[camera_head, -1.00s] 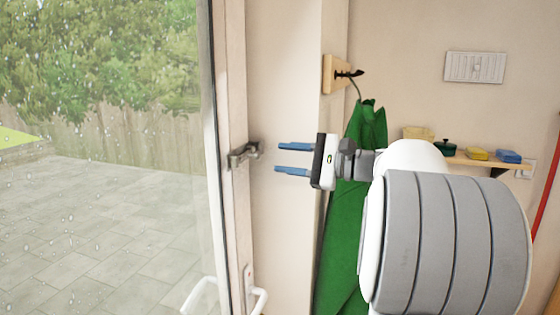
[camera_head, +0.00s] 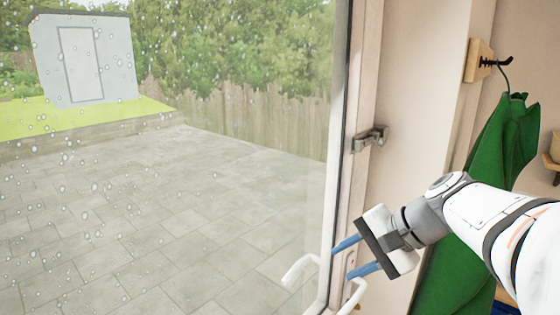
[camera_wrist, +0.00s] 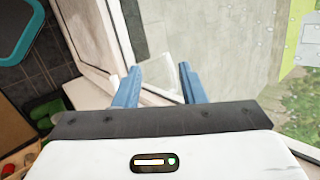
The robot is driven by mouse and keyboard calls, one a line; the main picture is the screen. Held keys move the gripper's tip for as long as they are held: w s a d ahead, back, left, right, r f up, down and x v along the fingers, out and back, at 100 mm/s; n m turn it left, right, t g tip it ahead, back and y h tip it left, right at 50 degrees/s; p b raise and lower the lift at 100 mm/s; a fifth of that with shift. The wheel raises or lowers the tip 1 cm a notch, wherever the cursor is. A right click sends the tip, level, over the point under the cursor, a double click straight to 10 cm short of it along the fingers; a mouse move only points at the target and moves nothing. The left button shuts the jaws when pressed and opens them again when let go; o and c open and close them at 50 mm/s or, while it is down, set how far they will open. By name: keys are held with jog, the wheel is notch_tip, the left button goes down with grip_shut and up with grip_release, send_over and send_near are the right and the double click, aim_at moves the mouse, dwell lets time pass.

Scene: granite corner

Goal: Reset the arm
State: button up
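My gripper (camera_head: 345,258) is in the lower right of the head view, its two blue fingers apart with nothing between them that I can make out. The fingers point left, towards the glass door's edge, just above the white door handle (camera_head: 352,297). Whether they touch the door frame (camera_head: 345,215) I cannot tell. In the wrist view the fingers (camera_wrist: 160,88) are spread, with the white frame and glass beyond them.
A metal latch (camera_head: 370,138) sits on the frame above my gripper. A green cloth (camera_head: 490,160) hangs from a wooden hook board (camera_head: 480,62) behind my arm. Beyond the wet glass lie paving (camera_head: 150,220) and a shed (camera_head: 85,60).

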jog(key=s+d+f+n+h, duration=0.1)
jog(key=s+f+n+h, duration=0.6)
jog(key=s+f+n, duration=0.2)
jog(key=shift+s+d+f+g+h, duration=0.35)
jog(key=shift+s+f, duration=0.4)
jog(key=shift+s, duration=0.45)
dwell(0.6)
